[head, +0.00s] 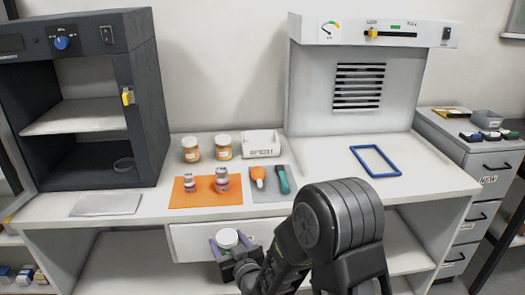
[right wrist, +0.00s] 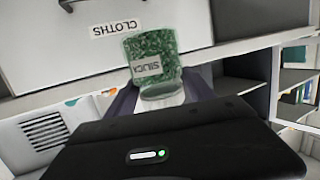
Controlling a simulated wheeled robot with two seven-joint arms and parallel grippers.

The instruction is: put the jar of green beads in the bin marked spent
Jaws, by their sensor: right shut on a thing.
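The jar of green beads (right wrist: 152,48) shows close up in the right wrist view, with a pale label whose text is hard to read. In the head view the jar (head: 228,238) shows a pale lid, in front of the table's drawer. My right gripper (head: 230,245) is shut on the jar, its purplish fingers on either side, clear of the tabletop. A small white bin (head: 261,150) stands at the back of the table; the lettering on its front is too small to read surely. My left gripper is not in view.
Two small jars stand on an orange mat (head: 205,200); an orange tool and a green tool lie on a grey mat (head: 270,195). A blue frame (head: 375,147) lies right. The drawer (right wrist: 80,40) is marked CLOTHS.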

